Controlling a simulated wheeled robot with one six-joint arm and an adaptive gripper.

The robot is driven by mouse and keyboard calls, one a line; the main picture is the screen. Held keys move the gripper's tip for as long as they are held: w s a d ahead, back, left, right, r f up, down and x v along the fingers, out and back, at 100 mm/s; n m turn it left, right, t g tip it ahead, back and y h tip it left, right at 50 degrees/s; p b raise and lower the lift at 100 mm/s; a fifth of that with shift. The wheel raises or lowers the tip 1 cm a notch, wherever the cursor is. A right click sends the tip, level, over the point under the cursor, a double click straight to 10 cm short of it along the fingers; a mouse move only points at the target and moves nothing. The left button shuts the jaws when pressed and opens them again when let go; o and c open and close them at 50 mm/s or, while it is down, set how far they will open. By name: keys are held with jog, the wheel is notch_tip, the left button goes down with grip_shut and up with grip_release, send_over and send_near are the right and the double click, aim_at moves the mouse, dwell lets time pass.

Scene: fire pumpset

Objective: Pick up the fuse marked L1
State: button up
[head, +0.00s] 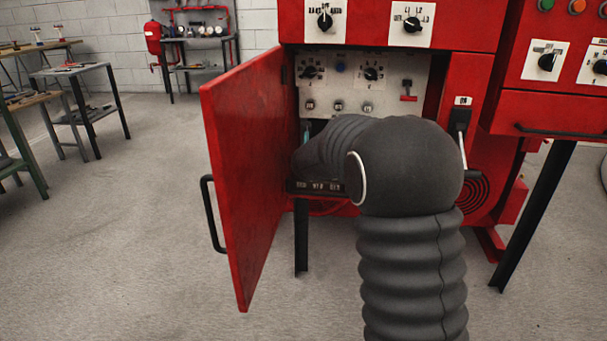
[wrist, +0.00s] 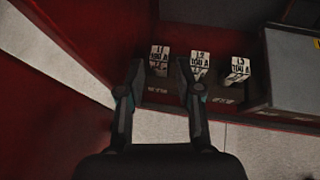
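The fuse marked L1 (wrist: 159,56) is a white block with black print, also reading 100 A, at the left end of a row in the wrist view. A second fuse marked L2 (wrist: 200,63) and a third marked L3 (wrist: 238,68) stand to its right. My gripper (wrist: 158,72) is open, with its two fingertips left and right of L1 in the picture. I cannot tell whether they touch it or how far above it they are. The right fingertip is close to L2. In the head view my arm hides the fuses and nearly all of my gripper.
The red cabinet door (head: 245,170) stands open left of my arm. A grey box (wrist: 290,75) is right of L3. The panel (head: 385,85) above my arm carries knobs and a red lever (head: 408,90). Open floor (head: 120,240) is at the left.

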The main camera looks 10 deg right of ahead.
jog(key=shift+f+x, duration=0.25)
jog(key=shift+x, duration=2.3)
jog(key=shift+s, duration=0.1)
grip_shut()
